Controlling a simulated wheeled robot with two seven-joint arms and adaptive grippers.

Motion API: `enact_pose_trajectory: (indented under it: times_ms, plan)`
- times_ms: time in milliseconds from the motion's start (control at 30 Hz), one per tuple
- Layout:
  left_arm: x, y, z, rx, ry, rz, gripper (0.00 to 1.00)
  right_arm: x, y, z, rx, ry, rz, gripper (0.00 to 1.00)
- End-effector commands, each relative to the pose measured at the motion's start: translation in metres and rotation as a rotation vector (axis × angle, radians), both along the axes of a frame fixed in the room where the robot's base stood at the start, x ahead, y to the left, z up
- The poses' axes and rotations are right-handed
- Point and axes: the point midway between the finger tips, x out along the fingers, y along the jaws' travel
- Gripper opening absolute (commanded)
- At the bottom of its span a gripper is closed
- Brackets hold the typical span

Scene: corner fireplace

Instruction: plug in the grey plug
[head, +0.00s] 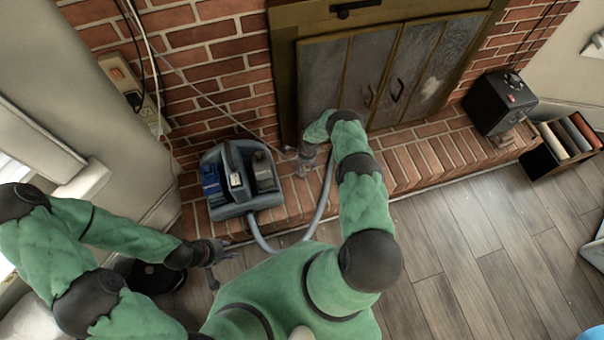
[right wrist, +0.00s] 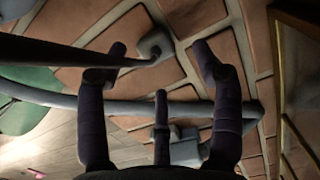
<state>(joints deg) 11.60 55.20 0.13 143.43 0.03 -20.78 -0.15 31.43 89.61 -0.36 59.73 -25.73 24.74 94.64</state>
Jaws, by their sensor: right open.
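The grey plug (right wrist: 157,45) lies on the brick hearth in the right wrist view, with its cord running off to the left. My right gripper (right wrist: 160,52) is open, with one finger on each side of the plug in that view; contact cannot be told. In the head view my right gripper (head: 302,168) is low over the hearth in front of the fireplace doors.
A grey cleaning machine (head: 236,205) stands on the hearth, its hose (head: 325,190) looping beside my right arm. The hose also crosses the right wrist view (right wrist: 140,108). A black box (head: 490,105) stands on the hearth at right.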

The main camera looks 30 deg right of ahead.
Motion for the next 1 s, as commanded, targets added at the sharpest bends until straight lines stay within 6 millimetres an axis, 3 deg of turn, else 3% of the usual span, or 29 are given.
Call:
enact_pose_trajectory:
  times_ms: [100, 300, 667, 867, 1000]
  plan:
    - [0.000, 0.000, -0.014, 0.000, 0.000, 0.000, 0.40, -0.004, 0.005, -0.020, 0.002, 0.003, 0.000, 0.67]
    - [0.000, 0.000, -0.027, 0.000, 0.000, 0.000, 0.40, -0.003, 0.008, -0.042, 0.001, 0.001, 0.000, 0.67]
    - [0.000, 0.000, -0.025, 0.000, 0.000, 0.000, 0.40, -0.003, 0.008, -0.042, 0.000, 0.000, 0.000, 0.67]
    - [0.000, 0.000, -0.025, 0.000, 0.000, 0.000, 0.40, -0.003, 0.008, -0.042, 0.000, 0.001, 0.000, 0.13]
    - [0.000, 0.000, -0.025, 0.000, 0.000, 0.000, 0.40, -0.003, 0.008, -0.042, 0.000, 0.001, 0.000, 0.10]
